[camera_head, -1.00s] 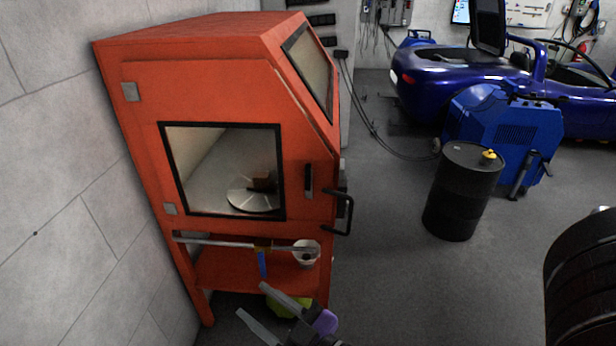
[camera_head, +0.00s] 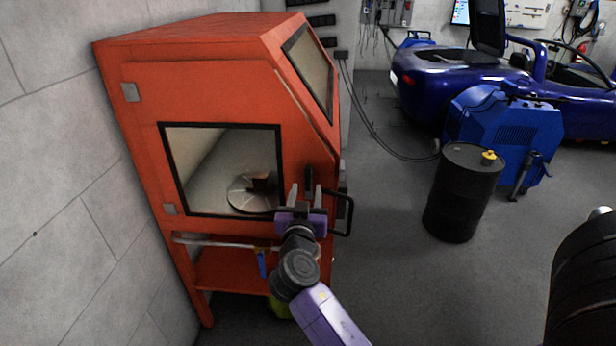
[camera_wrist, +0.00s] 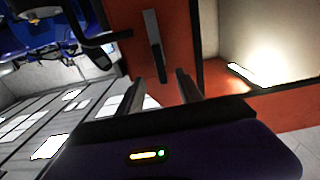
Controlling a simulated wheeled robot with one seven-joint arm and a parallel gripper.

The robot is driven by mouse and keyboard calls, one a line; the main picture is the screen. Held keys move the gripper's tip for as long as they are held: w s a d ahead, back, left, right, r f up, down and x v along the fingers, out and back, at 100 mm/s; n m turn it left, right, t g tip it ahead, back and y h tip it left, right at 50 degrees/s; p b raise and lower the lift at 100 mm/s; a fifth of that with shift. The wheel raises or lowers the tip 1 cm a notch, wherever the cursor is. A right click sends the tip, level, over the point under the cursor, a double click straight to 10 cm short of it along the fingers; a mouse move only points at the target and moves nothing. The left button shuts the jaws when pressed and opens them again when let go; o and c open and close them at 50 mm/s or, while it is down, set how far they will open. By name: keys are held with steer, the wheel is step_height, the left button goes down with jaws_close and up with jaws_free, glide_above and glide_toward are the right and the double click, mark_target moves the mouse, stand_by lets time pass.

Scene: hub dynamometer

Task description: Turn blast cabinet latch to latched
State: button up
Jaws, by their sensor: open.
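The orange blast cabinet (camera_head: 225,85) stands against the wall, with a window in its front. Its latch (camera_head: 309,180) is a dark upright bar to the right of the window. In the wrist view the latch (camera_wrist: 155,45) is a narrow grey and black bar on the orange panel, ahead of my fingers and roughly between their lines. My gripper (camera_head: 306,193) is open and empty, in front of the panel just below the latch. In the wrist view its two fingers (camera_wrist: 159,82) reach toward the panel. I cannot tell whether either finger touches the latch.
A black bar handle (camera_head: 348,213) sticks out just right of my gripper. A shelf (camera_head: 225,270) lies below the window. A black drum (camera_head: 463,195), a blue machine (camera_head: 505,130) and a blue car (camera_head: 445,75) stand to the right. The floor between cabinet and drum is clear.

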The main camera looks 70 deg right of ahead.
mark_target(308, 179)
steer(key=p+x, duration=0.2)
steer(key=x, duration=0.5)
steer(key=shift+w+d, duration=0.15)
steer(key=shift+d, duration=0.1)
jaws_close()
